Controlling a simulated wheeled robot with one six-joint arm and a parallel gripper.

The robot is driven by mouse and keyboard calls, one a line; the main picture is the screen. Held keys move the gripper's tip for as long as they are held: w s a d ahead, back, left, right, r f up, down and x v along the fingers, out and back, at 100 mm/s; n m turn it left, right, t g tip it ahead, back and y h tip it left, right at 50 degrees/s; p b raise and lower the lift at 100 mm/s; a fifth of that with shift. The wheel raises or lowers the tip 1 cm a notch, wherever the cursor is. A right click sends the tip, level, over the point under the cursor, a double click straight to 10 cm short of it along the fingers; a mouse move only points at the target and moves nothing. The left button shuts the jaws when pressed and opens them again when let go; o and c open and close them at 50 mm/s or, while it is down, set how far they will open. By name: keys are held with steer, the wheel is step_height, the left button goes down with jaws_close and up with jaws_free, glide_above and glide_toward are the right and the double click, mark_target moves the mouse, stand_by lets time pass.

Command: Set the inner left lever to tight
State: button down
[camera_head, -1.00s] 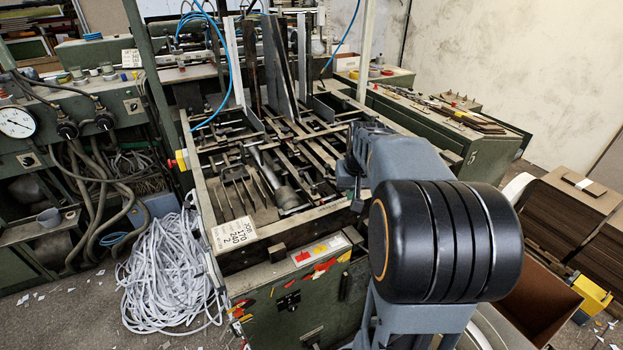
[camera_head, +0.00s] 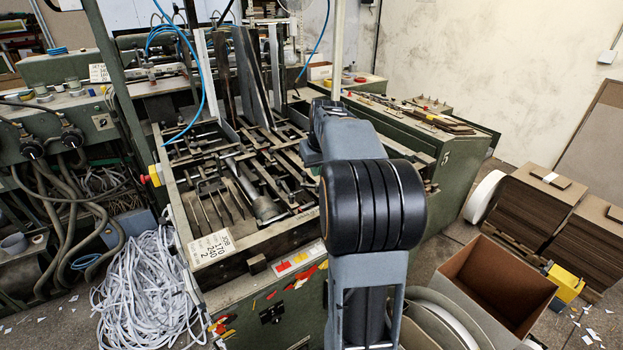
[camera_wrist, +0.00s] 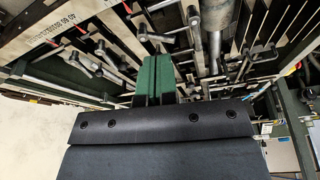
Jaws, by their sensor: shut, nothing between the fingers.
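The green feeder machine (camera_head: 225,262) has an open bed of bars, rods and clamp levers. In the wrist view, several metal levers with round ends show, including one at the left (camera_wrist: 88,66) and one near the top middle (camera_wrist: 194,22). I cannot tell for certain which is the inner left lever or how it is set. My gripper (camera_wrist: 155,62) shows in the wrist view as two green fingers side by side, shut and empty. It is amid the bars and levers in the picture; no contact can be made out. In the head view my arm hides the gripper.
Upright metal plates (camera_head: 254,75) and a blue hose (camera_head: 203,75) rise over the bed. White tangled strapping (camera_head: 145,290) lies on the floor at left. An open cardboard box (camera_head: 500,285) and greyboard stacks (camera_head: 535,205) stand at right.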

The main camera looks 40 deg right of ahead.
mark_target(310, 185)
steer(key=x, duration=0.3)
steer(key=w+p+x, duration=0.1)
steer(key=x, duration=0.3)
steer(key=w+p+x, duration=0.1)
steer(key=x, duration=0.2)
steer(key=shift+w+d, duration=0.1)
steer(key=shift+d, duration=0.2)
steer(key=shift+w+d+f+p, duration=0.15)
steer(key=shift+w+p, duration=0.1)
steer(key=shift+w, duration=0.15)
steer(key=shift+w+d+f+p, duration=0.1)
steer(key=shift+w+p, duration=0.15)
steer(key=shift+w, duration=0.15)
steer(key=shift+w+a+m, duration=0.1)
steer(key=shift+w+m, duration=0.05)
steer(key=shift+m, duration=0.25)
